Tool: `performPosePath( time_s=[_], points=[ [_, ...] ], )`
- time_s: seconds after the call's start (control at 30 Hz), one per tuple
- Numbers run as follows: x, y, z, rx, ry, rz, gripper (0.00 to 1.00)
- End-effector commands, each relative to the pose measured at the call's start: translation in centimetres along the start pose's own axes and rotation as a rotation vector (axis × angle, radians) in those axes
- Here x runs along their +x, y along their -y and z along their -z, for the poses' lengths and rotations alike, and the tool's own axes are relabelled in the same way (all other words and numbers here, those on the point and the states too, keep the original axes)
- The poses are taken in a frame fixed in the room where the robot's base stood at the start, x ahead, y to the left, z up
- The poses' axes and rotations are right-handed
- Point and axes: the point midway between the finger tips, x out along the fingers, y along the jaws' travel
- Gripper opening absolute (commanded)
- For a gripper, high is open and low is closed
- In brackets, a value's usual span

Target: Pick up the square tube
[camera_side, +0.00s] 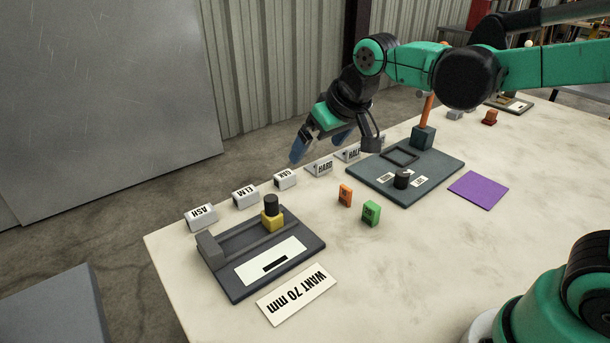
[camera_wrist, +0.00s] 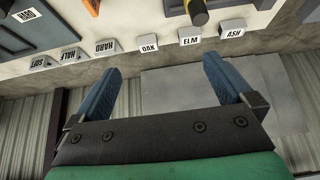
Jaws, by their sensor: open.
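No part is marked as a square tube, and I cannot tell surely which one it is. A small orange block (camera_side: 345,195) and a green block (camera_side: 371,213) stand on the table between two dark plates. An orange upright piece (camera_side: 425,108) rises from a dark square block (camera_side: 423,137) on the far plate. My gripper (camera_side: 318,146) is open and empty, above and beyond the table's back edge, apart from all these. In the wrist view its two blue fingers (camera_wrist: 162,66) are spread, with floor behind them and an orange piece (camera_wrist: 92,6) at the top edge.
A slide fixture (camera_side: 265,258) holds a yellow block with a black knob (camera_side: 271,204). The far plate (camera_side: 405,170) carries a square frame and a black knob. Label blocks (camera_side: 246,196) line the back edge. A purple square (camera_side: 477,190) lies at right.

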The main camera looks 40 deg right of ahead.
Motion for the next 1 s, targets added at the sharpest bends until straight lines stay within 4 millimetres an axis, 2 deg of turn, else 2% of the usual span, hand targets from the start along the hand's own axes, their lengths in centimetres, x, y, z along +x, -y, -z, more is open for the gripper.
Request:
performPosePath(
  time_s=[0.03,0.2,0.3,0.5,1.0],
  points=[
    [1.1,0.6,1.4,-0.001,0.012,0.002,1.00],
    [5.5,2.5,4.6,-0.002,0.058,0.000,1.00],
    [8.6,3.8,5.8,-0.001,0.083,-0.003,1.00],
    [13.5,5.7,6.4,-0.001,0.120,-0.009,1.00],
    [18.9,6.2,5.9,0.001,0.132,-0.012,1.00]
  ],
)
